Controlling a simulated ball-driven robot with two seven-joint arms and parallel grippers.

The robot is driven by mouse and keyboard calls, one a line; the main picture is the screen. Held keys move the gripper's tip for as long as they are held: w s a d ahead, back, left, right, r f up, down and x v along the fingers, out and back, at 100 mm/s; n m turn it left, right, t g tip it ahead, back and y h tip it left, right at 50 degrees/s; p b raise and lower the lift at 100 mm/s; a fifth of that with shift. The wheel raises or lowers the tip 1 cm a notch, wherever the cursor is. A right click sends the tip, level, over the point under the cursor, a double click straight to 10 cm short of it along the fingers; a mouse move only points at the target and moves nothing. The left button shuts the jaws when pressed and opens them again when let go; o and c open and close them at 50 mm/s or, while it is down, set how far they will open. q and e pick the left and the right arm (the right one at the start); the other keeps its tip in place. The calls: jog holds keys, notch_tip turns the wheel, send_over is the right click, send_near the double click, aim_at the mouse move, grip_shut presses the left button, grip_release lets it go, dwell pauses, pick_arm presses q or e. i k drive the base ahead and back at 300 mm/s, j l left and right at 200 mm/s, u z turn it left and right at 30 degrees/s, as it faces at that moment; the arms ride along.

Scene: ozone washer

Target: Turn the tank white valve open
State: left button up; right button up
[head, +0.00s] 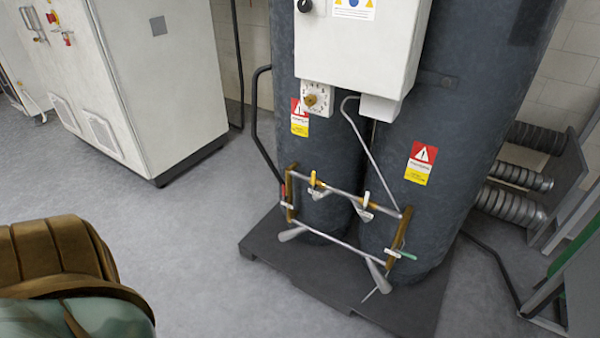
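Two dark grey tanks (315,170) stand side by side on a dark base plate. A pipe frame on their lower front carries several small valve handles. One handle, pale with a whitish lever (365,201), is at the middle right of the upper pipe. A yellow handle (313,179) is to its left. A red handle (285,194) is at the left brass post, and a green handle (402,254) is at the right one. The handles are too small to tell clearly which are open. Neither of my grippers is in view.
A white control box (350,45) hangs on the tanks, with a white dial (317,98) below it. The base plate (290,265) juts forward. A white cabinet (150,80) stands left. Grey floor (190,235) is clear ahead. A brown ribbed shape (60,255) fills the lower left.

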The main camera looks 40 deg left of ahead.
aim_at(366, 194)
jog(key=u, duration=0.8)
jog(key=z, duration=0.7)
jog(key=j+z, duration=1.15)
